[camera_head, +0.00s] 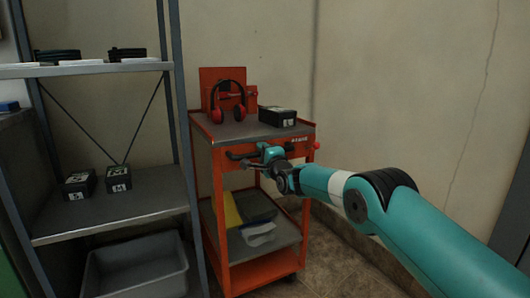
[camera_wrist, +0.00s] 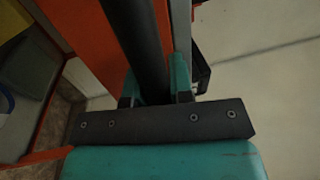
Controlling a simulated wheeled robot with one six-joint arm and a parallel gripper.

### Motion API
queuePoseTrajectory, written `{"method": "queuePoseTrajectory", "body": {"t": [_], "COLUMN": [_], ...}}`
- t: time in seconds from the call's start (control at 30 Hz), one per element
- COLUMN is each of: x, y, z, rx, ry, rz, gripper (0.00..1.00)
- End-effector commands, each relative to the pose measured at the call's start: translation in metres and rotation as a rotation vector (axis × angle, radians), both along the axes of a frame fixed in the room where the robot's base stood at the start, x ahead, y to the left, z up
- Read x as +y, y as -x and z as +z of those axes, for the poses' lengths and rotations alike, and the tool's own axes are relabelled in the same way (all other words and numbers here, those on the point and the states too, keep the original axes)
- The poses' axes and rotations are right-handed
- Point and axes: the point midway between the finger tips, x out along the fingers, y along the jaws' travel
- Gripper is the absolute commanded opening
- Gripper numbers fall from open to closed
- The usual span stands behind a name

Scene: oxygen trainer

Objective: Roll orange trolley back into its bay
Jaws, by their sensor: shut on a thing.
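The orange trolley (camera_head: 254,263) stands beside the metal shelf, close to the back wall, in the head view. Its orange frame also shows in the wrist view (camera_wrist: 92,40). My gripper (camera_head: 262,155) is at the trolley's front upper edge. In the wrist view my gripper (camera_wrist: 154,88) is shut on a dark round bar, the trolley handle (camera_wrist: 137,35). The bar runs up between the two teal fingers. The trolley's far wheels and the floor markings of a bay cannot be made out.
Red ear defenders (camera_head: 229,104) and a black box (camera_head: 284,116) stand on the trolley top. Yellow and grey items lie on its lower shelf. The grey shelf unit (camera_head: 110,216), with a grey bin (camera_head: 137,268) below, stands close on the left. Tiled floor (camera_head: 335,262) is clear on the right.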

Motion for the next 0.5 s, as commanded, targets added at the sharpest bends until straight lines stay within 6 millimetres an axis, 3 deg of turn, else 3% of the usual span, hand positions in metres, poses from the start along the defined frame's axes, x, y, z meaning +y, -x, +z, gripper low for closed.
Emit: {"method": "queuePoseTrajectory", "body": {"t": [0.23, 0.27, 0.33, 0.5], "x": [-0.0004, -0.0004, -0.0004, -0.0011], "y": [-0.0006, -0.0006, -0.0006, -0.0006], "z": [-0.0008, -0.0008, -0.0008, -0.0004], "rx": [0.001, 0.001, 0.001, 0.000], "ry": [0.001, 0.001, 0.001, 0.000], "rz": [-0.003, -0.003, -0.003, -0.003], "gripper": [0.00, 0.28, 0.44, 0.46]}}
